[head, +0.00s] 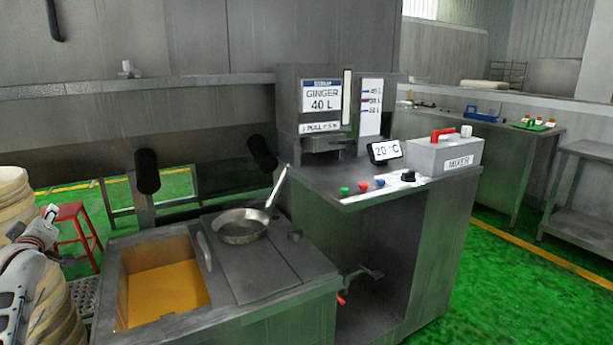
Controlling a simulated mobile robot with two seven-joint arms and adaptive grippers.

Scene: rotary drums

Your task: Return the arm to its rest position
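My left arm comes in at the left edge, with white and grey links. Its gripper (50,212) is small in the picture, in front of the stacked pale round containers and near the red stool (72,212). It is apart from the metal machine and touches nothing that I can make out. Whether its fingers are open or shut is too small to tell, and I see nothing held in it. My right arm and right gripper are not in view.
A steel vat (165,290) with orange liquid stands at the lower left. A pan (242,228) lies on the closed lid beside it. A dispenser labelled ginger (322,125) and a mixer box (445,155) stand behind. Green floor (500,285) is free at the right.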

